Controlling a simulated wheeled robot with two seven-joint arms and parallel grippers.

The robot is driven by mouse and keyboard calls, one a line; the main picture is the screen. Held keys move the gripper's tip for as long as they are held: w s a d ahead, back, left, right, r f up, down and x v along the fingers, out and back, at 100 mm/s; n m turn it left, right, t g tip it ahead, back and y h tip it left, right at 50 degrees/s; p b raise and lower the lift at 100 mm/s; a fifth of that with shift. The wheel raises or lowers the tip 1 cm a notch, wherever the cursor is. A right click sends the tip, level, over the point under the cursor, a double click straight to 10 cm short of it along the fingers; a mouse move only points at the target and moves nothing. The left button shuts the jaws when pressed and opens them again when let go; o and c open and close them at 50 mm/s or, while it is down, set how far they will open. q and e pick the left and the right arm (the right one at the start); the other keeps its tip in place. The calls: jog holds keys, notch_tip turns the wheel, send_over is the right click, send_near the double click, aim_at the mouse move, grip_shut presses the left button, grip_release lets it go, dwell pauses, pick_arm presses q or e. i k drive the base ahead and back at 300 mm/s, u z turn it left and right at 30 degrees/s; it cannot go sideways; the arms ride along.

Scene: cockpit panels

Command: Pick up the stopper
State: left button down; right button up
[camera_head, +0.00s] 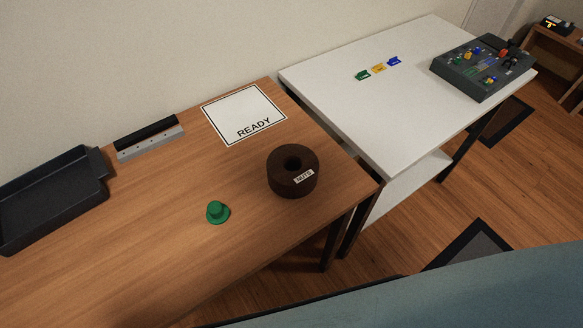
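A small green stopper (217,212) with a wide flange and a narrower knob stands on the wooden table, left of and nearer than a dark brown round block (293,172). The block has a hole in its top and a white label on its side. The stopper and the block are apart. Neither of my grippers shows in the head view.
The wooden table (130,215) also holds a black tray (50,200), a black-and-grey bar (150,138) and a white READY sheet (244,112). A white table (370,120) bears small coloured clips (378,68) and a control panel (483,68). Wood around the stopper is clear.

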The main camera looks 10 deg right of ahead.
aim_at(217, 213)
jog(key=k, duration=1.2)
jog(key=z, duration=0.65)
jog(key=i, duration=0.55)
jog(key=u, duration=0.25)
